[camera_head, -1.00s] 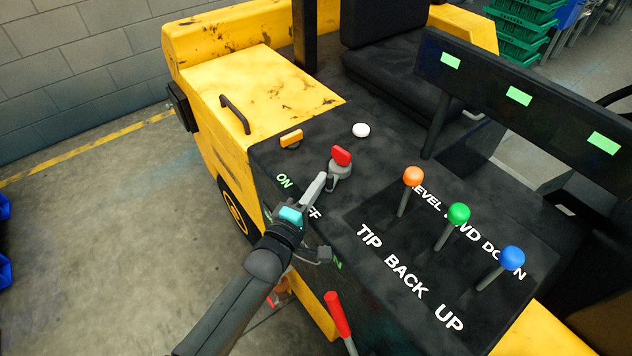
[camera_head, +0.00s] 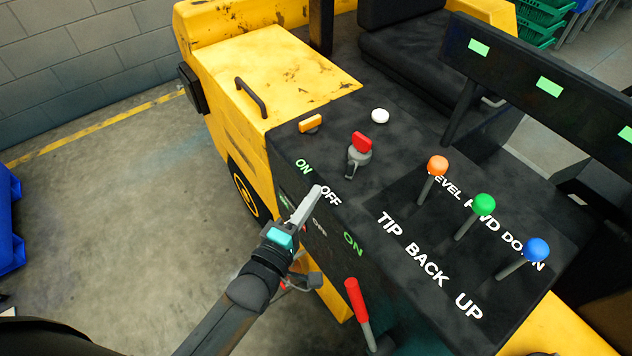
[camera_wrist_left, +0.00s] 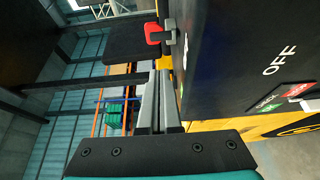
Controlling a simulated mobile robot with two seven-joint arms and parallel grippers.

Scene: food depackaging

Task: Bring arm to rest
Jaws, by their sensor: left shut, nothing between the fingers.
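My left gripper (camera_head: 307,205) is shut and empty, in front of the black control panel (camera_head: 345,237) of a yellow vehicle. It is below and left of the red-topped grey key switch (camera_head: 361,146), apart from it. In the left wrist view the shut fingers (camera_wrist_left: 157,92) point toward the red key (camera_wrist_left: 158,33), with clear space around them. The left arm reaches up from the bottom of the head view. My right gripper is not in view.
Orange (camera_head: 438,166), green (camera_head: 484,205) and blue (camera_head: 537,249) knobbed levers stand on the panel's right. A red-handled lever (camera_head: 356,300) rises at the lower front. A white button (camera_head: 380,116) and orange switch (camera_head: 310,123) lie behind. Open floor (camera_head: 110,220) is at left.

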